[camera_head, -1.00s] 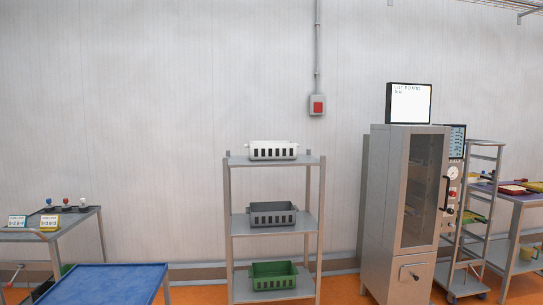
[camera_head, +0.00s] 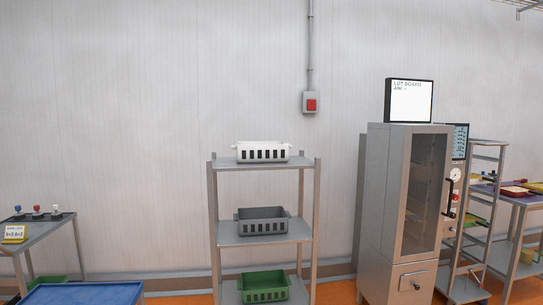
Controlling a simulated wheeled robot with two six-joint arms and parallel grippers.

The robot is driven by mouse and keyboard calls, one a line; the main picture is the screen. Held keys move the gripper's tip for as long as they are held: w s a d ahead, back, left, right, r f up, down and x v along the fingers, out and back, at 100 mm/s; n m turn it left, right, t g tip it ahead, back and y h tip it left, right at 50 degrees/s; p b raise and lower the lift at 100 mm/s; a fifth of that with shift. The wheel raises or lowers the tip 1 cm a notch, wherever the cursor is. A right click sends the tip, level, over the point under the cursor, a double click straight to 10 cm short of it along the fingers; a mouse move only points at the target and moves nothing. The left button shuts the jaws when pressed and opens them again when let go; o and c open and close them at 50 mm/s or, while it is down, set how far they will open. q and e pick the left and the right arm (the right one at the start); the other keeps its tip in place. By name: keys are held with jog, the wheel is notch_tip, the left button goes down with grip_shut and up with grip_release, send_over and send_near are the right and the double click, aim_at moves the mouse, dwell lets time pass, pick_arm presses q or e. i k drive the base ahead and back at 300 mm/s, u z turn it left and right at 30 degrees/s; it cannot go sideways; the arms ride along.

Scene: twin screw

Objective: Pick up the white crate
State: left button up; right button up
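The white crate (camera_head: 263,153) is slotted, with a handle at each end. It stands upright on the top shelf of a grey metal rack (camera_head: 230,164) in the middle of the head view. Neither of my grippers shows in this view, and nothing touches the crate.
A grey crate (camera_head: 263,222) is on the middle shelf and a green crate (camera_head: 264,287) below. A steel cabinet (camera_head: 386,200) with a screen (camera_head: 409,101) stands right of the rack. A blue-topped table (camera_head: 85,293) is at lower left, and a side table (camera_head: 37,232) stands behind it.

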aim_at(247, 152)
jog(key=z, duration=0.05)
jog(key=i, duration=1.95)
jog(key=u, duration=0.05)
